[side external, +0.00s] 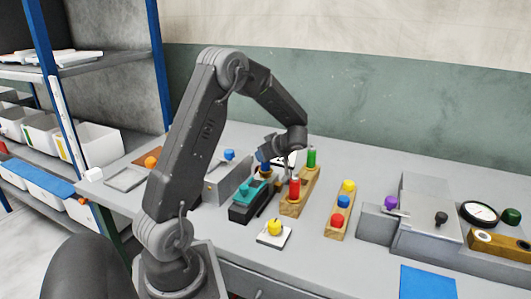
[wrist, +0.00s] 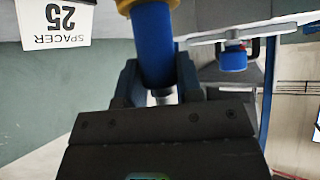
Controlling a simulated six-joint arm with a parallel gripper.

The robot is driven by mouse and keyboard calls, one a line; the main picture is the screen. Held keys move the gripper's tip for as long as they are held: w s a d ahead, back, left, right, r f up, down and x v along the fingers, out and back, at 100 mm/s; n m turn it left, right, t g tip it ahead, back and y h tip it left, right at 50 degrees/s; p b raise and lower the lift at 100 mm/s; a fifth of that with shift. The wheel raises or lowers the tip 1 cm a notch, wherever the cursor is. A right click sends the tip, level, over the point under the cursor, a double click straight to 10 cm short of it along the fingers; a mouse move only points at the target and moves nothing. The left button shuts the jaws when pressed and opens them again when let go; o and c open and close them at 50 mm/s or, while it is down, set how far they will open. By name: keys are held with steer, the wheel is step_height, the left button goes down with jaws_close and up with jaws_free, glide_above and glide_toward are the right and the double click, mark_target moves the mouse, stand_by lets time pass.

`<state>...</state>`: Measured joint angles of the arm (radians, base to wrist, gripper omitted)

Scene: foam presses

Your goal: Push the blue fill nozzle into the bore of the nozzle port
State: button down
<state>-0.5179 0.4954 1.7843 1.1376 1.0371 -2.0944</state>
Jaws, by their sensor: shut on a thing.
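The blue fill nozzle (wrist: 155,50) is a blue cylinder with a pale grey end, held between my gripper's fingers (wrist: 160,80) in the wrist view. A yellow ring (wrist: 150,5) surrounds or meets its far end at the top edge. I cannot tell whether the ring belongs to the nozzle or to the port. In the side view my gripper (side external: 279,160) is low over the bench, behind the teal-topped dark block (side external: 250,198), and a bit of the blue nozzle (side external: 264,158) shows beside it. The port's bore is not clearly visible.
Wooden blocks with red and green pegs (side external: 299,192) stand close right of my gripper. A grey block with a blue knob (side external: 229,155) is left; a yellow knob on a white plate (side external: 274,230) is in front. A "SPACER 25" card (wrist: 55,22) shows in the wrist view.

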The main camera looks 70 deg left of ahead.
steer(key=shift+f, duration=0.7)
steer(key=c, duration=0.7)
jaws_free()
steer(key=shift+f, duration=0.1)
steer(key=shift+r, duration=0.5)
step_height(320, 180, up, 3)
steer(key=shift+r, duration=0.1)
steer(key=s+a+r, duration=0.1)
steer(key=s+r, duration=0.1)
steer(key=s, duration=0.1)
steer(key=s+a+r, duration=0.1)
steer(key=s+r, duration=0.1)
steer(key=s, duration=0.2)
steer(key=s+a+r, duration=0.1)
steer(key=s+r, duration=0.2)
steer(key=s, duration=0.1)
steer(key=shift+s, duration=0.15)
steer(key=shift+d, duration=0.15)
